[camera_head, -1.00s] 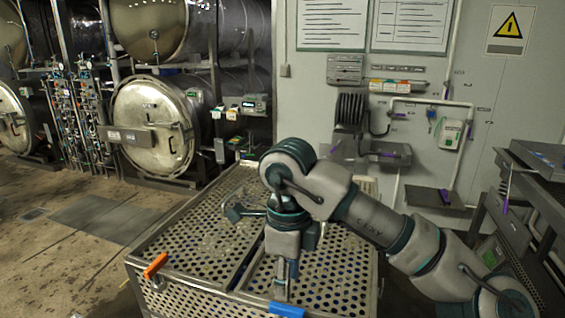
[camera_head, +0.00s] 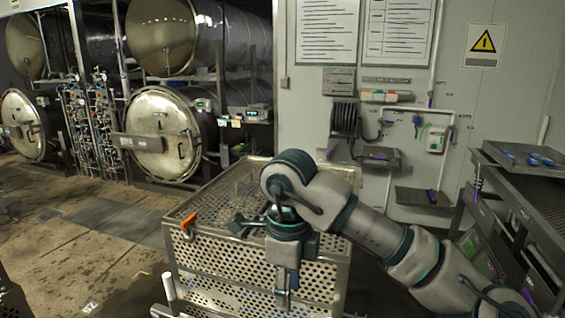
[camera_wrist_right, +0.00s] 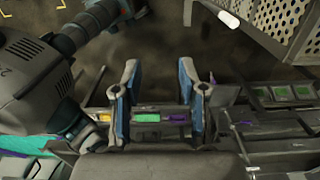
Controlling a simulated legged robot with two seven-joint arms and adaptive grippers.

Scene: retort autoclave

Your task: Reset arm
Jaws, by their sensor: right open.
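My right arm comes in from the right in the head view, bent, with its right gripper (camera_head: 283,292) hanging down in front of the perforated metal basket (camera_head: 225,262). In the right wrist view the two blue-padded fingers of the right gripper (camera_wrist_right: 158,80) stand apart with nothing between them. Whether the gripper touches the basket cannot be told. My left gripper is not in view.
An orange handle (camera_head: 189,221) sits on the basket's left rim. Round retort doors (camera_head: 160,140) stand at the back left. A shelf rack (camera_head: 520,190) with blue items is at the right. Open floor (camera_head: 95,245) lies to the left.

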